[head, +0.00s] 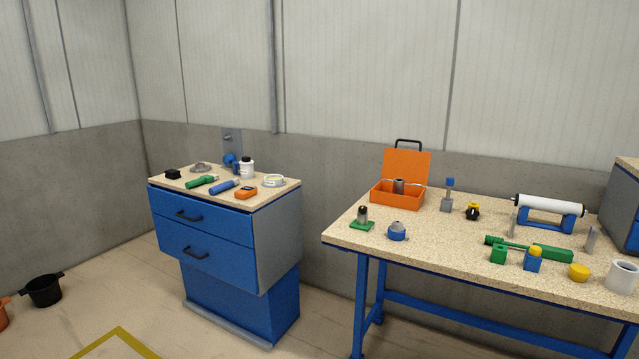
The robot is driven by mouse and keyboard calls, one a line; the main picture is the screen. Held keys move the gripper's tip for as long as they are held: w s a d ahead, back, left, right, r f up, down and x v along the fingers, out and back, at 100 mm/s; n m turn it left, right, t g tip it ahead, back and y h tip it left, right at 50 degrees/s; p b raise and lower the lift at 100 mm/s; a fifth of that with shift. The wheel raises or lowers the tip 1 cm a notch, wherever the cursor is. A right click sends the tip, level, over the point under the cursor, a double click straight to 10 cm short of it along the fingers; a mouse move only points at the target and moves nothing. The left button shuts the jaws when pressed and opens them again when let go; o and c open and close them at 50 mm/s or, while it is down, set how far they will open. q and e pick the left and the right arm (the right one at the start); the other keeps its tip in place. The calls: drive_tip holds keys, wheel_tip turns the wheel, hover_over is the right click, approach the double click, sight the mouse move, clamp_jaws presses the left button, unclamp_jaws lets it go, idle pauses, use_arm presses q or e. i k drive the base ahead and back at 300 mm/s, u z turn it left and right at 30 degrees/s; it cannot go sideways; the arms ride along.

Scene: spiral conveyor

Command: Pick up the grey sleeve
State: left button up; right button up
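No gripper of mine shows in the head view. I cannot tell for sure which thing is the grey sleeve. A light grey hollow cylinder (621,279) stands upright at the right front of the workbench. A small darker grey cylinder (399,187) stands in the open orange toolbox (397,198) at the back left of the bench. Another grey cylinder with a dark top (362,215) stands on a green base (361,226) near the bench's left front edge.
The workbench (455,232) also bears a white roller (546,209) on a blue stand, a green tool (545,251), green and blue blocks and a yellow cap (579,272). A blue drawer cabinet (215,240) with tools on top stands left. A black bucket (44,291) is on the floor.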

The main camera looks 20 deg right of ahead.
sight(398, 184)
drive_tip(key=i, duration=1.25)
drive_tip(key=z, duration=0.55)
